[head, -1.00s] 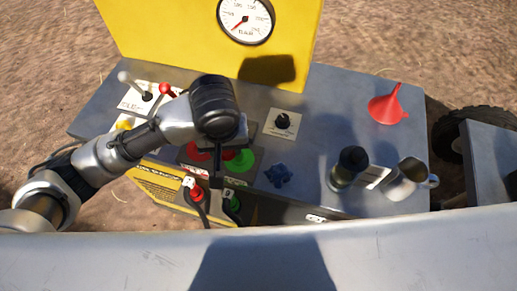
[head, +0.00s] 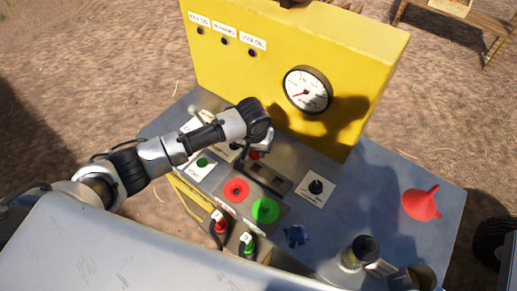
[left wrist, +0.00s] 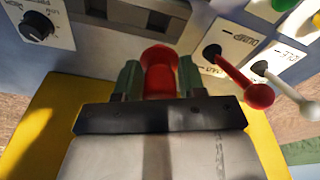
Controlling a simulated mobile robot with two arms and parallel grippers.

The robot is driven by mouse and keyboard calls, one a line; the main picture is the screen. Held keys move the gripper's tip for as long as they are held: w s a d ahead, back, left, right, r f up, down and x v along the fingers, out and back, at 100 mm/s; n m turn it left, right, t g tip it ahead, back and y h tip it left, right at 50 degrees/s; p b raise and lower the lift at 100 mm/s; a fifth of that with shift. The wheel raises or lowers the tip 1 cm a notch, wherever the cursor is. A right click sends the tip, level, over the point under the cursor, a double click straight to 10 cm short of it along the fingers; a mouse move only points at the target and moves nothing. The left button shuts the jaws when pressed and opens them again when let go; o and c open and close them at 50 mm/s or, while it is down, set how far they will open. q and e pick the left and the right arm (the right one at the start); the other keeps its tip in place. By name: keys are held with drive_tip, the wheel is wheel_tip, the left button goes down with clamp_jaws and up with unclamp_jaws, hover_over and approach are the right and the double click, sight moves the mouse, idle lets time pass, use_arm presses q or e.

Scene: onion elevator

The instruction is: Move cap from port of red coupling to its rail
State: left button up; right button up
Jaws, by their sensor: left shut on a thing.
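My left gripper (head: 258,142) is over the grey top, near the yellow panel's foot. It is shut on a red cap, seen between its fingers in the left wrist view (left wrist: 160,68). The red coupling (head: 236,190) shows as a red ring with a dark centre, apart from the gripper. A dark slotted plate (head: 268,178), probably the rail, lies between the coupling and the gripper; part of it shows in the left wrist view (left wrist: 150,14). The cap is held apart from the coupling. My right gripper is not in view.
A green coupling (head: 265,210) sits beside the red one. A rotary knob (head: 316,187) stands to the right. A red-knobbed lever (left wrist: 258,95) and a white one (left wrist: 306,108) stand close to the gripper. The yellow panel (head: 355,70) rises behind. A red funnel (head: 421,202) stands right.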

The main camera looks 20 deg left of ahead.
use_arm(q)
drive_tip(key=shift+f+b, duration=1.9)
drive_tip(key=shift+b, duration=0.15)
drive_tip(key=shift+f, duration=0.75)
drive_tip(key=shift+p, duration=0.45)
drive_tip(key=shift+p, duration=0.45)
drive_tip(key=shift+f, duration=0.6)
drive_tip(key=shift+f+p, duration=0.35)
drive_tip(key=shift+f, duration=0.2)
